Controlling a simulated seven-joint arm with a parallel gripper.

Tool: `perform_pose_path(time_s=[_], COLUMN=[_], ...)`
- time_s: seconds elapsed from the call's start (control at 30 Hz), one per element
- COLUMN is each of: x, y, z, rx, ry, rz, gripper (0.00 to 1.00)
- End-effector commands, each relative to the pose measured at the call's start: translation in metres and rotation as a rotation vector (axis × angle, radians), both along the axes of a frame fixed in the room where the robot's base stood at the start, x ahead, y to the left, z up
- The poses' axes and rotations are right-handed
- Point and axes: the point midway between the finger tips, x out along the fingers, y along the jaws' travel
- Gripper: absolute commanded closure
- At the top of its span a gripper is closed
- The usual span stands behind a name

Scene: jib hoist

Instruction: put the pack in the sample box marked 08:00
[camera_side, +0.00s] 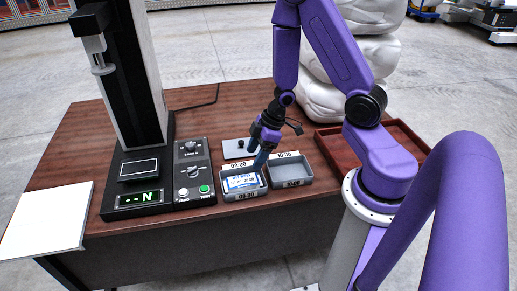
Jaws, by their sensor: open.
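The pack (243,181), with a white and blue face, lies flat inside the left of two small grey sample boxes. This left box (227,196) has labels at its back and front that appear to read 08:00. The right box (305,175), labelled 10:00, looks empty. My gripper (260,163) points down over the back right part of the left box, close to its right wall. Its jaws are open, and I see nothing held in them. The gap between the fingers is hard to make out, and I cannot tell whether they touch the pack.
A black test stand (140,100) with a lit display stands at the left, beside a control panel (194,172) with knobs and buttons. A small grey plate (236,148) lies behind the boxes. A reddish-brown tray (335,150) is at the right, and a white sheet (45,222) at the left edge.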

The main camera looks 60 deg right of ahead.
Motion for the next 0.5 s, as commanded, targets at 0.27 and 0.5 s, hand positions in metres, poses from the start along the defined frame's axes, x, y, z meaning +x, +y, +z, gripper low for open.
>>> perform_pose_path(time_s=[0.27, 0.5], x=[-0.004, 0.001], y=[-0.004, 0.014], z=[0.014, 0.042], rx=[-0.009, -0.147], ry=[-0.002, -0.031], rz=[0.001, 0.04], gripper=[0.31, 0.31])
